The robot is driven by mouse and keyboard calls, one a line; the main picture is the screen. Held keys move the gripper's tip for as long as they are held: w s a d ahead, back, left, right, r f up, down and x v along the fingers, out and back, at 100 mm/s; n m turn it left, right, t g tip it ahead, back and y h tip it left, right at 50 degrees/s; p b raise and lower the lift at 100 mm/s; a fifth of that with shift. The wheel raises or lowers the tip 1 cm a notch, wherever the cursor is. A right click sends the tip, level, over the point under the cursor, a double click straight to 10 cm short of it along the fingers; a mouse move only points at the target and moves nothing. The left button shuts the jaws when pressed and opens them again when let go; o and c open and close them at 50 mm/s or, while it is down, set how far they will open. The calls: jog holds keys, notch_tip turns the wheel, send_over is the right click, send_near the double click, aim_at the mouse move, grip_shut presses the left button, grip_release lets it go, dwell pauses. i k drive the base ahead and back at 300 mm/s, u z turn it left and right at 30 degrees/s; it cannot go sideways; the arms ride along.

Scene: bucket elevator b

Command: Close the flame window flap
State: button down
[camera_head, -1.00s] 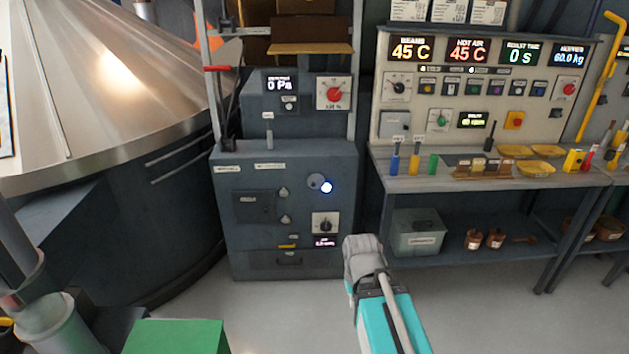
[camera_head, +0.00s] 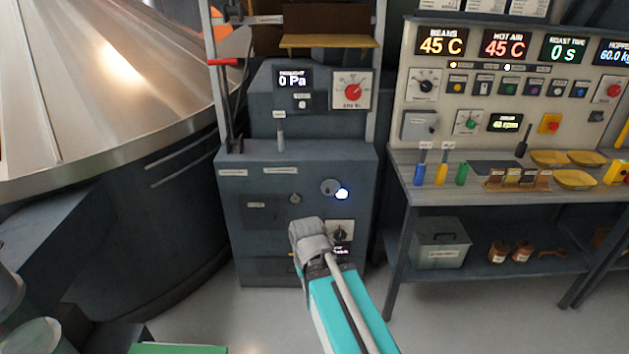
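The flame window (camera_head: 342,194) is a small round port glowing bluish white on the front of the dark grey cabinet (camera_head: 290,178). A small round grey disc, which looks like the flap (camera_head: 328,187), sits just to its upper left, and the bright port shows beside it. My teal arm with its grey wrist joint reaches up from the bottom, below and left of the window, apart from it in the picture. It hides part of the cabinet's lower front. My gripper's fingers do not show, so I cannot see whether they are open or shut.
A dark hatch (camera_head: 261,212) and a knob (camera_head: 295,198) are left of the window. A dial panel (camera_head: 341,232) is below it. A workbench (camera_head: 400,172) with tools and trays stands at right. A large metal cone (camera_head: 110,90) is at left.

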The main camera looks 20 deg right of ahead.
aim_at(328, 187)
jog(key=z, duration=0.05)
jog(key=i, duration=1)
jog(key=z, duration=0.55)
